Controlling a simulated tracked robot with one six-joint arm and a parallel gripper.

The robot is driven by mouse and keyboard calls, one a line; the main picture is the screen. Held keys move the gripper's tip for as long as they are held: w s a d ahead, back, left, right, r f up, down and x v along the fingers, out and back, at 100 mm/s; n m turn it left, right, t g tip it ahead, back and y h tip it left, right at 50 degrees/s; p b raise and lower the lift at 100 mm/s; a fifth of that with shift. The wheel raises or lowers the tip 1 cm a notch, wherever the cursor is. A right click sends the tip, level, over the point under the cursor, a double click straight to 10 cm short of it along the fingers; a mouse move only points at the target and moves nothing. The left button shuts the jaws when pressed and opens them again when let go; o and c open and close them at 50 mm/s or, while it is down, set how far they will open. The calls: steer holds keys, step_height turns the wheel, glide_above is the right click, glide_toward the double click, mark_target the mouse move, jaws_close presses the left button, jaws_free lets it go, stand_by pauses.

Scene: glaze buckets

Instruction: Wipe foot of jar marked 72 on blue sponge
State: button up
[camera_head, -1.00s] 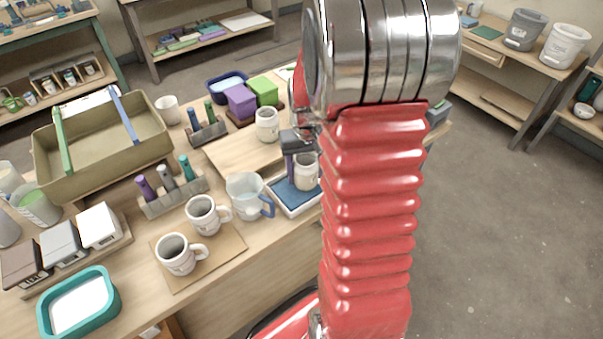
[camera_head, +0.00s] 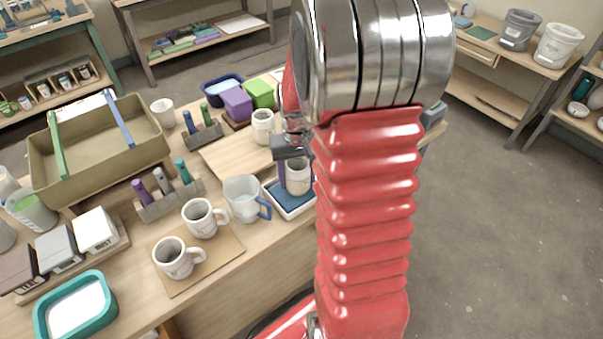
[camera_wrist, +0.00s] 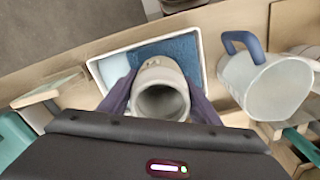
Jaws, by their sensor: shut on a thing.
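A small pale jar (camera_head: 297,177) is held upright by my gripper (camera_head: 283,172) over the blue sponge (camera_head: 288,199), which lies in a white tray (camera_head: 293,214). In the wrist view the jar (camera_wrist: 160,78) is between the two dark fingers, its open mouth facing the camera. The sponge (camera_wrist: 181,57) shows behind it, inside the tray rim (camera_wrist: 106,92). The jar's foot is at or very near the sponge; I cannot tell whether it touches. No number is readable on the jar.
A clear jug with a blue handle (camera_head: 243,197) stands close left of the tray. Two mugs (camera_head: 204,217) (camera_head: 178,258) stand on a brown board. Another jar (camera_head: 262,127) stands on a wooden board behind. Purple (camera_head: 238,103) and green (camera_head: 261,94) blocks are farther back.

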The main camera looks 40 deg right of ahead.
steer(key=shift+a, duration=2.3)
steer(key=shift+d, duration=0.1)
steer(key=shift+d+f, duration=0.1)
steer(key=shift+d, duration=3.35)
steer(key=shift+a, duration=0.1)
steer(key=shift+a, duration=3.45)
steer(key=shift+r, duration=0.2)
step_height(320, 180, up, 7)
